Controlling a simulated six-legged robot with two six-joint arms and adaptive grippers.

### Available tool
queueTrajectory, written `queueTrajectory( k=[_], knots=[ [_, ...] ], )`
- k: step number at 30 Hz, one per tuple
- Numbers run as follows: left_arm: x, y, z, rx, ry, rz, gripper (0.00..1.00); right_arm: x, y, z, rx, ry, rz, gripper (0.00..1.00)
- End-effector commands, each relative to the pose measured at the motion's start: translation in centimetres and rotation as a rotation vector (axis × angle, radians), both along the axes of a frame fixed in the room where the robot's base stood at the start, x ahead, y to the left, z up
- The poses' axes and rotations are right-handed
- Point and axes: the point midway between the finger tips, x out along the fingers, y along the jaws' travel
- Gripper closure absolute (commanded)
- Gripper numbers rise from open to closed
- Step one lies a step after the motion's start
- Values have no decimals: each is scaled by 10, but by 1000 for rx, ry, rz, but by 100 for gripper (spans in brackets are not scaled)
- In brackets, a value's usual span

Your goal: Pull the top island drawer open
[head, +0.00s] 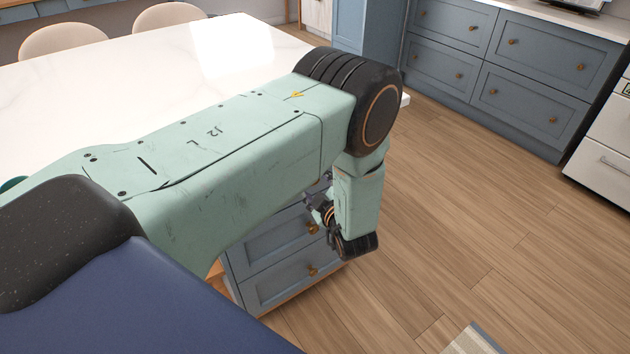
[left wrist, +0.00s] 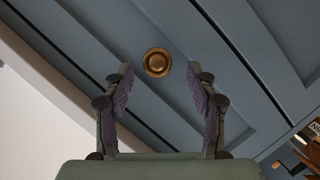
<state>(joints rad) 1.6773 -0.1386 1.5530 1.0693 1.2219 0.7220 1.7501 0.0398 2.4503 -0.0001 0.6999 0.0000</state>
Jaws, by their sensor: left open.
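The island's blue drawer fronts (head: 270,245) show below my left arm in the head view, with brass knobs. My arm covers the upper part of that face, so the top drawer's edges are largely hidden. My left gripper (head: 320,207) is beside the drawer face, small and partly hidden by my wrist. In the left wrist view a round brass knob (left wrist: 157,62) sits on a blue drawer front (left wrist: 110,50). The open fingers of my left gripper (left wrist: 160,82) point at it, one on each side. The knob appears just beyond the fingertips, not gripped. My right gripper is not in view.
The white island top (head: 150,65) lies behind my left arm, with two pale chairs (head: 62,40) beyond. Blue wall cabinets (head: 525,65) and a white appliance (head: 605,150) stand at the right. The wooden floor (head: 480,215) between is clear, with a rug (head: 472,342) at the bottom.

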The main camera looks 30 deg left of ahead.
Motion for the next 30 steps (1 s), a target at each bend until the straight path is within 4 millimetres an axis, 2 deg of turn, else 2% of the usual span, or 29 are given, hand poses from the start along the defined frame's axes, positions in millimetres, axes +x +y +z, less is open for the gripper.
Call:
queueTrajectory(
  k=[2, 7, 18, 30],
  knots=[
    [8, 11, -4, 1, -2, 3, 43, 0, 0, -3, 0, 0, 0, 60],
    [21, 23, -9, 0, 0, -1, 43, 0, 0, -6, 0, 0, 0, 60],
    [27, 26, -9, 2, 1, -6, 43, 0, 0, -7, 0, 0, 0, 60],
    [27, 26, -9, 2, 1, -6, 77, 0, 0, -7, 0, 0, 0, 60]
  ],
)
